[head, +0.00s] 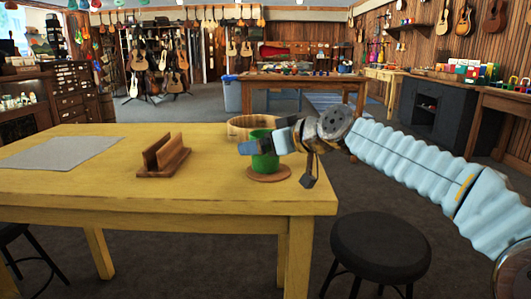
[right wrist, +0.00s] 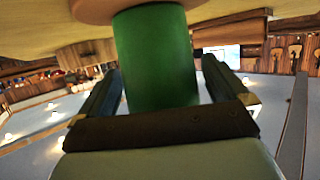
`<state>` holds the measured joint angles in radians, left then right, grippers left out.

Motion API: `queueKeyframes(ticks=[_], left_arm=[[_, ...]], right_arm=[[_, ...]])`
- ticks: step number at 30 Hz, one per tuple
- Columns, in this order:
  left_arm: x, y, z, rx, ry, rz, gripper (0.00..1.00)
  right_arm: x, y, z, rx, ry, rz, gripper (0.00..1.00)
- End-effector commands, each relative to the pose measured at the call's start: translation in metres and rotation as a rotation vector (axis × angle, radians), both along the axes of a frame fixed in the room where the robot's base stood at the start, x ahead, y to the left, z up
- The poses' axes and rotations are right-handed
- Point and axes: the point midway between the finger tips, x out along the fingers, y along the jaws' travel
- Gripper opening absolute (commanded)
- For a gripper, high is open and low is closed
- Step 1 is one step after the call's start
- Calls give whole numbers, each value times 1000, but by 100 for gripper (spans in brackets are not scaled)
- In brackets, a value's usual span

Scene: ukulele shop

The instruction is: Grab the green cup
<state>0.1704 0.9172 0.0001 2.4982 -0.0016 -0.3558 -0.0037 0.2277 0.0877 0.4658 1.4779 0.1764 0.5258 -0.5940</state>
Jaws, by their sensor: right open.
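The green cup (head: 264,160) stands upright on a round wooden coaster (head: 268,174) near the right end of the yellow table. My right gripper (head: 262,147) is at the cup, coming in from the right. In the right wrist view the cup (right wrist: 155,58) stands between the two open fingers (right wrist: 160,85), which are apart on either side of it. I cannot tell whether either finger touches it. Part of the cup is hidden by the gripper in the head view. My left gripper is not in view.
A grey sheet (head: 60,152) lies at the left. A dark stool (head: 380,247) stands by the right front corner.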

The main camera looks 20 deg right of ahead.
Motion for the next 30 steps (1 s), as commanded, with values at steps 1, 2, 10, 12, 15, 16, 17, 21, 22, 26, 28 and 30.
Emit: queueKeyframes(ticks=[1, 2, 10, 12, 15, 16, 17, 21, 22, 26, 28, 30], left_arm=[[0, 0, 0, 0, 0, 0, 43], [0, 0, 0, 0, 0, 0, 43], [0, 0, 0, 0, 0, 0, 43], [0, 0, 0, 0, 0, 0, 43], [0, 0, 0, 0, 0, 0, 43], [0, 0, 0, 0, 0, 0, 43], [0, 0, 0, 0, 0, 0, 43], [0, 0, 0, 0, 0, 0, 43], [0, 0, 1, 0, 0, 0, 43], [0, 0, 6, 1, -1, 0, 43], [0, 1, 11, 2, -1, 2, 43], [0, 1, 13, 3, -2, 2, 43]], right_arm=[[0, 0, 0, 0, 0, 0, 100], [0, 0, 0, 0, 0, 0, 100], [0, 0, 0, -1, 0, 0, 66], [0, 0, 0, -1, 0, 0, 56], [0, 0, 0, -1, 0, 0, 50], [-1, 0, 0, -1, 0, 0, 50], [-1, 0, 0, -1, 0, 0, 50], [-1, 0, 2, -1, 0, 0, 50], [-1, 0, 3, -1, 0, 0, 50], [0, 0, 15, -2, -2, 2, 50], [0, 1, 27, 0, -3, 3, 50], [-3, -2, 40, -1, -5, 1, 50]])
